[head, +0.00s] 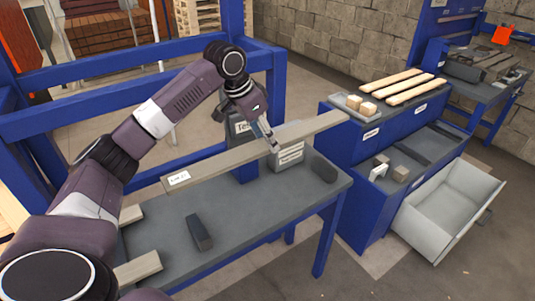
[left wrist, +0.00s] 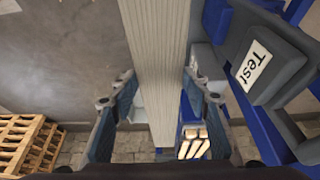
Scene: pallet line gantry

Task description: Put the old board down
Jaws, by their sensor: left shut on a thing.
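The old board is a long, weathered grey plank (head: 225,163) with a white label near its left end. It slants across the picture above the grey bench top (head: 165,246), its right end near the blue cabinet. My left gripper (head: 272,146) is shut on the board right of its middle. In the left wrist view the board (left wrist: 157,75) runs between the two fingers of my left gripper (left wrist: 157,100). A blue upright under the board is partly hidden, and I cannot tell whether they touch. My right gripper is not in view.
A dark block (head: 199,233) and a dark rounded piece (head: 325,168) lie on the bench. A box marked "Test" (head: 240,129) stands behind the board. The blue cabinet (head: 360,150) holds three pale boards (head: 403,87) on top; its lower drawer (head: 450,208) is open.

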